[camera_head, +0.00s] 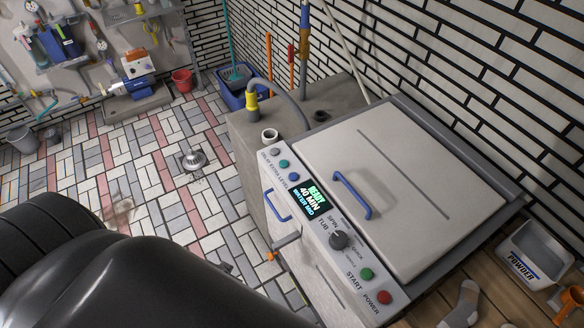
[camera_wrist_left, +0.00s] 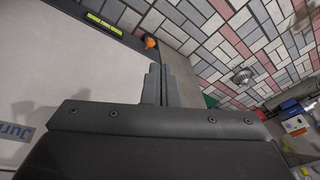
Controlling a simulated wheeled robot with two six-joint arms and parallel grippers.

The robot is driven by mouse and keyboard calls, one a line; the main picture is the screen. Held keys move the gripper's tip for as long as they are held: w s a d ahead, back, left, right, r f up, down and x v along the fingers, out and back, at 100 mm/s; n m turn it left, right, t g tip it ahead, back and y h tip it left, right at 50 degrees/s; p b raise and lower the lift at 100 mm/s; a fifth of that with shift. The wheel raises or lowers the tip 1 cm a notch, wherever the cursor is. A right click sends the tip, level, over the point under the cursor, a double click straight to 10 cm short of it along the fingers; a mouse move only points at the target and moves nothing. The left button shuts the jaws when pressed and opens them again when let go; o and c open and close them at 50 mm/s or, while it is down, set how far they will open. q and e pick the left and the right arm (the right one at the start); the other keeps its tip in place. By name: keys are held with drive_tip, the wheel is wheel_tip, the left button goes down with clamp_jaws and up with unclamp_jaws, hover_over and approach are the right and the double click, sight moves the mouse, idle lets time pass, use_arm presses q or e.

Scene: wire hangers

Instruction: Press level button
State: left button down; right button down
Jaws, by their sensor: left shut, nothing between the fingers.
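The washing machine's sloped control panel (camera_head: 330,232) runs along its front edge in the head view. At its upper end is a row of three small buttons: grey, teal and blue. The label beside the row reads roughly DELAY EXTRA LEVEL, so the blue button (camera_head: 294,177) nearest the display appears to be the level button. The lit display (camera_head: 309,197) reads READY, 40 MIN. My left gripper shows in the left wrist view (camera_wrist_left: 167,84), shut and empty, beside the machine's pale front; no button shows there. My right gripper is not in view.
A dial (camera_head: 339,241), a green START button (camera_head: 366,274) and a red POWER button (camera_head: 384,297) sit lower on the panel. A blue lid handle (camera_head: 352,196) stands up. An orange knob (camera_wrist_left: 150,42) lies beyond my left fingers. Tiled floor (camera_head: 150,160) is mostly open.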

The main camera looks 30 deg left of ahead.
use_arm(q)
drive_tip(key=w+a+r+m+t+y+p, duration=0.25)
drive_tip(key=w+r+t, duration=0.4)
drive_tip(key=r, duration=0.75)
drive_tip(key=w+a+r+m+t+y+p, duration=0.1)
drive_tip(key=w+r+m+t, duration=0.2)
drive_tip(key=w+r, duration=0.8)
drive_tip(key=w+a+r+m+t+y+p, duration=0.25)
drive_tip(key=w+r+t, duration=0.25)
drive_tip(key=r, duration=1.1)
drive_tip(key=w+d+r+m+t+h, duration=0.1)
drive_tip(key=w+d+m+h, duration=0.3)
drive_tip(key=d+m+h, duration=0.4)
drive_tip(key=w+d+r+m+h, duration=0.2)
drive_tip(key=w+d+m+h, duration=0.15)
drive_tip(key=m+h, duration=0.45)
wheel_tip(320, 180, down, 15)
drive_tip(key=w+a+m+g+y, duration=0.1)
drive_tip(key=m+g, duration=1.1)
drive_tip(key=m, duration=0.1)
drive_tip(key=shift+y, duration=0.3)
